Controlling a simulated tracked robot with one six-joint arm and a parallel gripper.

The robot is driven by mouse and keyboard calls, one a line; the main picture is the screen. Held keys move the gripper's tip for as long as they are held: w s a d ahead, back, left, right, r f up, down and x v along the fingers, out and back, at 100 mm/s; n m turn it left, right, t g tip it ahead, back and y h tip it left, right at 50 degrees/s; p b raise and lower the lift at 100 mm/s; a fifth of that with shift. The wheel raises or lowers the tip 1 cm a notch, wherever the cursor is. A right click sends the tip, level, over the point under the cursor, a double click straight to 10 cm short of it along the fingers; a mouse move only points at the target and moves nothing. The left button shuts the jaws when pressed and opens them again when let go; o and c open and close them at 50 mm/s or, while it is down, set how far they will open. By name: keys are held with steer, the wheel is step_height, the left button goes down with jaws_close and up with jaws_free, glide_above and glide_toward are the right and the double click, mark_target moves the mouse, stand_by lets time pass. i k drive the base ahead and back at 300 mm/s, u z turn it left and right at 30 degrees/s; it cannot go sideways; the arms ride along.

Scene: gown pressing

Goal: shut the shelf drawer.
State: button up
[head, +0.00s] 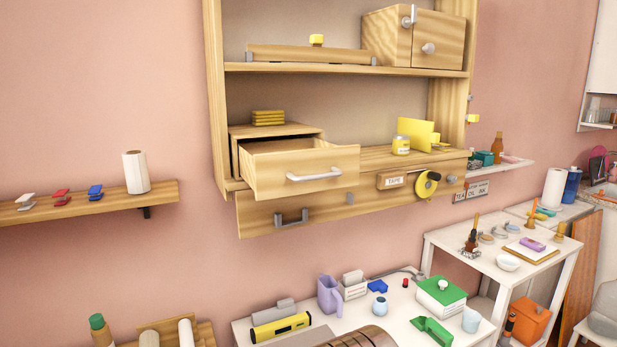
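The shelf drawer (312,174) is a light wooden drawer with a grey bar handle (314,174). In the head view it is pulled out towards me from a small wooden housing (262,130) on the wall shelf. Its inside shows as empty where I can see it. Several yellow flat pieces (268,117) lie stacked on top of the housing. My gripper is not in the head view.
Below the drawer, a wooden front (348,205) carries another grey handle, a "TAPE" label and a yellow tape roll (427,184). A cluttered white table (240,329) is below. Open air lies before the drawer.

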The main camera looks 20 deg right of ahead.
mark_target(276, 168)
steer(key=z, duration=0.55)
steer(key=k, duration=0.7)
steer(key=u, duration=1.35)
steer(key=i, duration=1)
steer(key=u, duration=0.1)
